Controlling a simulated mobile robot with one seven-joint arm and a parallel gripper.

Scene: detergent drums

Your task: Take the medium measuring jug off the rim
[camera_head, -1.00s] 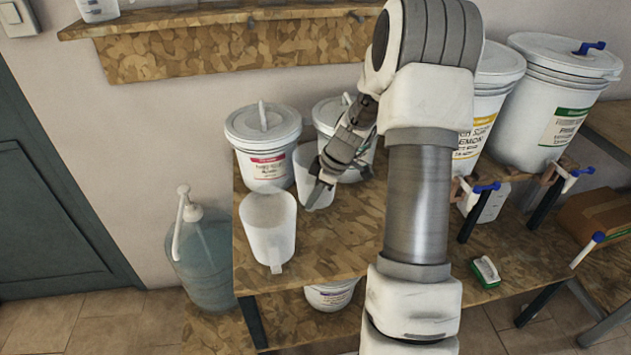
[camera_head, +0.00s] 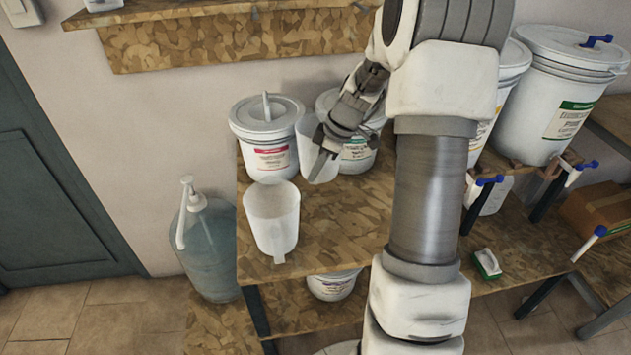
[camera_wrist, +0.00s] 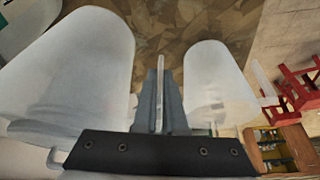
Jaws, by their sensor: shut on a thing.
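A translucent white measuring jug (camera_head: 309,140) is in my gripper (camera_head: 321,155), between and in front of two drums. My fingers are shut on a thin upright strip, apparently its handle; in the wrist view my gripper (camera_wrist: 160,100) shows this edge-on. The jug looks upright and off the shelf top. A large translucent jug wall (camera_wrist: 85,60) fills the left of the wrist view. A second jug (camera_head: 272,220) stands upright on the shelf at the front left corner. My gripper partly hides the held jug, and which jug is medium is hard to tell.
A red-labelled drum (camera_head: 268,135) stands behind left, a green-labelled drum (camera_head: 358,152) behind right. Larger drums (camera_head: 556,100) with blue taps are at the right. A pump bottle (camera_head: 205,255) stands left of the shelf. The shelf top (camera_head: 340,225) is clear in front.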

